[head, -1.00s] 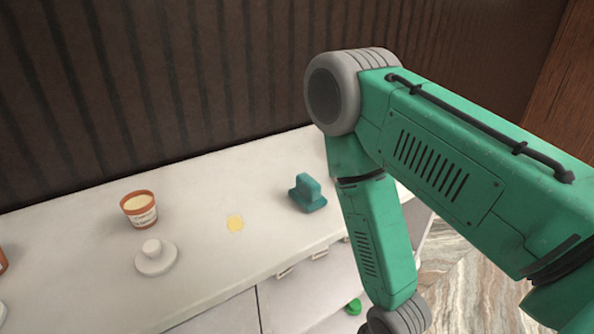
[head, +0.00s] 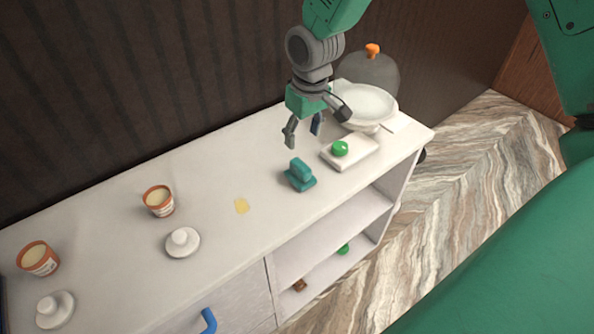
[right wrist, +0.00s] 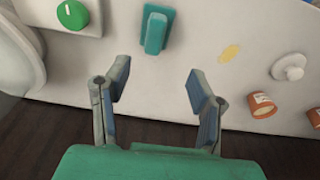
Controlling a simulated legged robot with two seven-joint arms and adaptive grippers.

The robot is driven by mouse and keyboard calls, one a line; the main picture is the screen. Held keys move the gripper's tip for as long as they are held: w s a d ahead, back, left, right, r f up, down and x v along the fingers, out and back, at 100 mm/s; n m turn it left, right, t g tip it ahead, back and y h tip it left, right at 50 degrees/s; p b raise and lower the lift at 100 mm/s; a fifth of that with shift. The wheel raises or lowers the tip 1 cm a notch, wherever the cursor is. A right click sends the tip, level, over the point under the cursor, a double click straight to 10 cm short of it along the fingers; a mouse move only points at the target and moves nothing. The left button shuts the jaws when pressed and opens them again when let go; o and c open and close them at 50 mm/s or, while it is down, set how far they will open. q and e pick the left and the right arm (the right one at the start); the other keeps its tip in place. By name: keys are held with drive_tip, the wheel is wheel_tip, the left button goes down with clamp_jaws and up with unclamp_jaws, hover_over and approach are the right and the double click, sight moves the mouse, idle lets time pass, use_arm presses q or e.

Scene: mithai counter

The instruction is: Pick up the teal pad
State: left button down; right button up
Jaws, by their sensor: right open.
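The teal pad (head: 300,174) stands on the white counter (head: 222,222), a flat base with a raised handle block on top. It also shows in the right wrist view (right wrist: 155,33), beyond and between the spread fingers. My right gripper (head: 304,138) is open and empty above the counter, a little behind the pad and apart from it. In the right wrist view my right gripper (right wrist: 158,88) has its two fingers wide apart with nothing between them. A yellow patch (head: 241,205) lies on the counter left of the pad. My left gripper is not in view.
A white box with a green knob (head: 340,149) stands close right of the pad. Behind it are a white bowl (head: 364,104) and a dark dome with an orange knob (head: 372,50). Orange cups (head: 159,200) and white knobbed lids (head: 182,243) stand to the left.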

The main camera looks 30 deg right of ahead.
sight(299, 165)
drive_tip(key=f, duration=0.2)
drive_tip(key=d+f, duration=0.1)
drive_tip(key=f, duration=0.2)
drive_tip(key=w+f, duration=0.1)
drive_tip(key=f, duration=0.2)
drive_tip(key=shift+d, duration=0.35)
drive_tip(key=shift+a+f, duration=0.2)
drive_tip(key=shift+f, duration=0.15)
drive_tip(key=f, duration=0.2)
drive_tip(key=a+f+p, duration=0.1)
drive_tip(key=shift+w+f, duration=0.2)
drive_tip(key=shift+w, duration=0.2)
drive_tip(key=shift+w+f, duration=0.1)
drive_tip(key=shift+f, duration=0.4)
drive_tip(key=shift+d, duration=0.55)
clamp_jaws()
drive_tip(key=shift+a+r, duration=0.15)
drive_tip(key=shift+a, duration=0.25)
drive_tip(key=r, duration=0.9)
drive_tip(key=shift+d+r+b, duration=0.1)
drive_tip(key=shift+d+b, duration=0.2)
drive_tip(key=shift+b, duration=0.05)
drive_tip(key=shift+a+r, duration=0.2)
drive_tip(key=shift+r, duration=0.05)
